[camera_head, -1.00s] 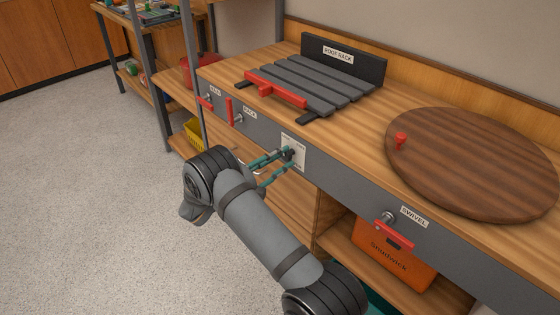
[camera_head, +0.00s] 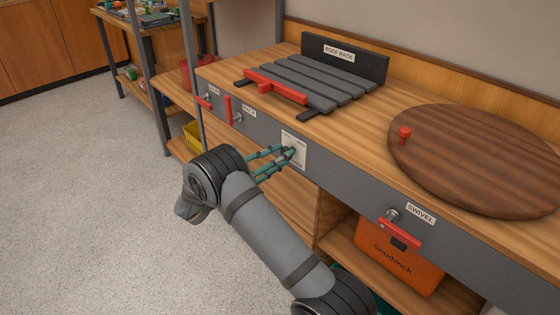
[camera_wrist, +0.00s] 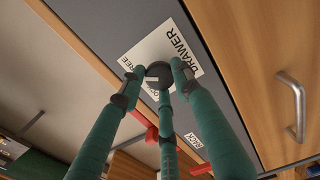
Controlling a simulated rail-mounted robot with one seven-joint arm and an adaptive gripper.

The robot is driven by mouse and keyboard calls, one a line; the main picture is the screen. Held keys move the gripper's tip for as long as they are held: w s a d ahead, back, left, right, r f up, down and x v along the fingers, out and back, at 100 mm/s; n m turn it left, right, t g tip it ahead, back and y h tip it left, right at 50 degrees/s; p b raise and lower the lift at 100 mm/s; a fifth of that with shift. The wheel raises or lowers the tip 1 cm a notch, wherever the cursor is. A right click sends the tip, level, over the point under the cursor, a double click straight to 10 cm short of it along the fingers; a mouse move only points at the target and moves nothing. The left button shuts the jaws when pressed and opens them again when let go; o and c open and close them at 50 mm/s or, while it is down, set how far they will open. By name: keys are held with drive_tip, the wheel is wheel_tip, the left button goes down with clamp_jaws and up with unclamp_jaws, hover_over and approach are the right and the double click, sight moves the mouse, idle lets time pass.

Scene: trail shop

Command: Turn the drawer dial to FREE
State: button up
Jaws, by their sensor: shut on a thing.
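The drawer dial (camera_wrist: 159,73) is a dark round knob on a white plate (camera_wrist: 160,45) lettered DRAWER and FREE. The plate (camera_head: 297,147) is fixed to the grey front rail of the bench. My gripper (camera_head: 287,155) reaches it from the front left. Its green fingers, also in the wrist view (camera_wrist: 156,84), are closed around the knob. FREE is printed left of the knob in the wrist view. Other lettering on the plate is partly hidden by the fingers. I cannot tell which marking the dial points at.
A silver handle (camera_wrist: 296,106) is on the wooden front near the dial. Red levers (camera_head: 228,109) sit left along the rail, and a SWIVEL lever (camera_head: 400,233) sits right. The roof rack (camera_head: 320,82) and round wooden turntable (camera_head: 480,155) are on the bench top. The floor at left is clear.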

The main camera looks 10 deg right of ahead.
drive_tip(key=shift+m, duration=0.6)
drive_tip(key=shift+b, duration=0.3)
drive_tip(key=o, duration=1.1)
drive_tip(key=shift+o, duration=0.2)
drive_tip(key=v, duration=1.2)
drive_tip(key=shift+d, duration=0.1)
drive_tip(key=x, duration=1.1)
drive_tip(key=shift+w+d, duration=0.25)
drive_tip(key=shift+d, duration=0.1)
